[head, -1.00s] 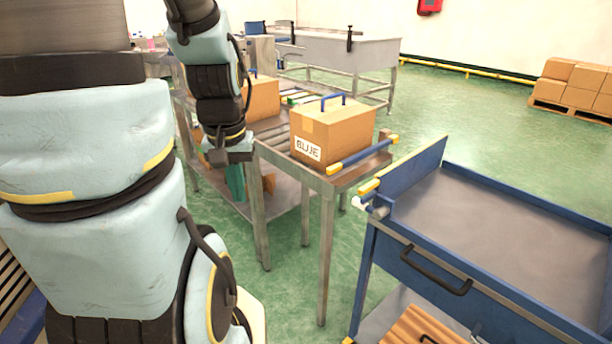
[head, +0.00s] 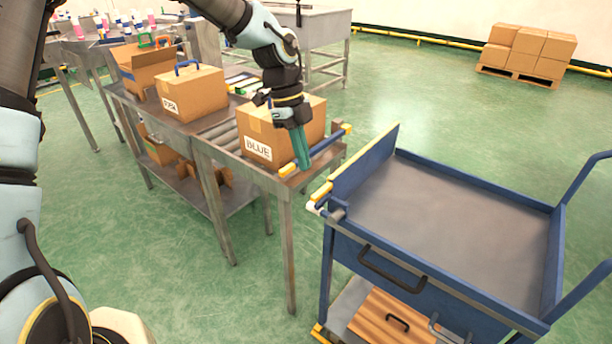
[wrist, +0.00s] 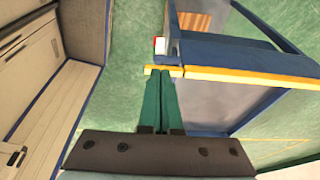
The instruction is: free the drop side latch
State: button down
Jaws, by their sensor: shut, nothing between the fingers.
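The blue cart's drop side (head: 365,165) stands raised at the cart's left edge, with a yellow strip along its top. The latch (head: 313,206), a small white-tipped fitting, is at the near corner of that side. In the wrist view the latch (wrist: 160,45) shows as a white and red piece just beyond the fingertips, and the drop side (wrist: 240,76) runs to the right. My gripper (head: 303,166) is shut and empty, green fingers pointing down, left of and above the latch. In the wrist view my gripper (wrist: 163,76) overlaps the yellow strip; contact cannot be told.
A blue bar with yellow ends (head: 328,150) crosses the table's end. The cart tray (head: 450,225) is empty. A gap separates table and cart.

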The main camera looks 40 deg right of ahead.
aim_at(310, 203)
jog(key=p+x, duration=0.2)
jog(key=x, duration=0.7)
jog(key=shift+s+f, duration=0.1)
jog(key=shift+f, duration=0.1)
jog(key=shift+f+g, duration=0.3)
jog(key=shift+g, duration=0.2)
jog(key=shift+w+f+g, duration=0.2)
jog(key=shift+w+g, duration=0.1)
jog(key=shift+w, duration=0.05)
jog(key=shift+w+a+f+g+h+b, duration=0.1)
jog(key=shift+w+f+g+h+b, duration=0.15)
jog(key=shift+f+g+h+b, duration=0.5)
jog(key=shift+w+f+g+b, duration=0.1)
jog(key=shift+f+g+b, duration=0.75)
jog(key=shift+g, duration=0.3)
jog(key=s+f+g+h+b, duration=0.3)
jog(key=f+g+b, duration=0.3)
jog(key=g+b, duration=0.6)
jog(key=shift+s+d+f+b, duration=0.2)
jog(key=shift+d+b, duration=0.2)
jog(key=shift+b, duration=4.95)
